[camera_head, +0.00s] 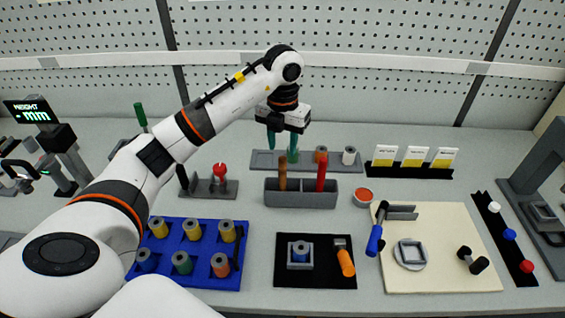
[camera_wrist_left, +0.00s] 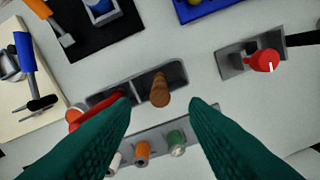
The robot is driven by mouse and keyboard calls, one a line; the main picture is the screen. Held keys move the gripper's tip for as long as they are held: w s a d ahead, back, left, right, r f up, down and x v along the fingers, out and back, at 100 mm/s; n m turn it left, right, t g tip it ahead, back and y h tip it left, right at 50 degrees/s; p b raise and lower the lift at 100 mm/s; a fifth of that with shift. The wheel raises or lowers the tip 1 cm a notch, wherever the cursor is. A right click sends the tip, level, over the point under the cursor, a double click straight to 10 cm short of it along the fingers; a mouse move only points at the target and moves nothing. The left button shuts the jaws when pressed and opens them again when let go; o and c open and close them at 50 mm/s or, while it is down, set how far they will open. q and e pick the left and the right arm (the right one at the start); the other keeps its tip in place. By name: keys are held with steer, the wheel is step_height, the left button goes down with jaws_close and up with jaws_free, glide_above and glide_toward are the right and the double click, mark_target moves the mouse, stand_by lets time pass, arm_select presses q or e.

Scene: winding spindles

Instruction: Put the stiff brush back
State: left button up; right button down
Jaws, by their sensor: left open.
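A grey two-compartment holder (camera_head: 300,196) stands mid-table. A brown-handled tool (camera_head: 283,175) stands upright in its left compartment and a red-handled tool (camera_head: 321,172) in its right one. Their lower ends are hidden, so I cannot tell which is the stiff brush. My left gripper (camera_head: 281,143) is open and empty, above and behind the holder. In the left wrist view, the brown handle (camera_wrist_left: 160,90) shows between the teal fingers, apart from both. The red handle (camera_wrist_left: 95,107) is partly behind one finger there. My right gripper is not in view.
Behind the holder is a grey rail (camera_head: 265,159) with several spools. A red-topped stand (camera_head: 219,173) is to the left, a small red-filled dish (camera_head: 363,196) to the right. A blue spool tray (camera_head: 200,280) and a black mat (camera_head: 316,277) lie in front.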

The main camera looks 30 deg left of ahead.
arm_select(q)
steer(key=shift+r, duration=1.85)
